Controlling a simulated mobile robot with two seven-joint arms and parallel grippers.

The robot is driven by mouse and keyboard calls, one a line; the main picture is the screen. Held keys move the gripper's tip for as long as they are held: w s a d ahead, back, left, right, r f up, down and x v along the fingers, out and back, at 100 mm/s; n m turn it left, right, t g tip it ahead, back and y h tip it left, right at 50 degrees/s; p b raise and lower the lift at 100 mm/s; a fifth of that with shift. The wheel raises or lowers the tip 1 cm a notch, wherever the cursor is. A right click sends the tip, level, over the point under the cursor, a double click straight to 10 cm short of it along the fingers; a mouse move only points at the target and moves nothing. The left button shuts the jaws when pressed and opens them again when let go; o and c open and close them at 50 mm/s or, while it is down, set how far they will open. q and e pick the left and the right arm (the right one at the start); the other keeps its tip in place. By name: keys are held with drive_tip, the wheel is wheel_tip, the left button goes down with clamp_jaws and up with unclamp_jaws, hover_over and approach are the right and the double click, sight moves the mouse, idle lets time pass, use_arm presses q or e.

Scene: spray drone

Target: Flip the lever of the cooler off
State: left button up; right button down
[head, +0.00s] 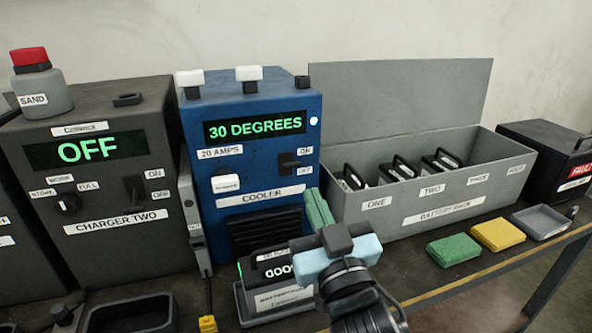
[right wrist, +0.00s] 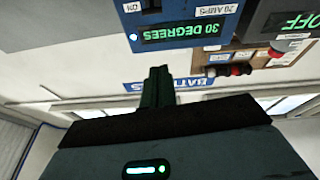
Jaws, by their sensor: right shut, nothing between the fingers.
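The blue cooler (head: 262,125) stands at the back centre, with a lit green "30 DEGREES" display and a white light beside it. Its black lever (head: 288,161) sits on the right of its front, left of the ON and OFF labels. I cannot tell its exact tilt. My right gripper (head: 315,200) is shut and empty, its green fingers pointing up just below and right of the lever, apart from it in the picture. My left gripper is not in view.
Charger Two (head: 95,165), reading OFF, stands left of the cooler. A grey battery bin (head: 430,205) with an open lid stands right. A battery in a holder (head: 275,300) sits below the cooler. Green (head: 453,248) and yellow (head: 497,235) pads lie at right.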

drive_tip(key=w+a, duration=0.3)
drive_tip(key=w, duration=0.8)
drive_tip(key=shift+w+f, duration=0.15)
drive_tip(key=shift+f, duration=0.1)
drive_tip(key=shift+d, duration=0.1)
drive_tip(key=shift+d, duration=0.1)
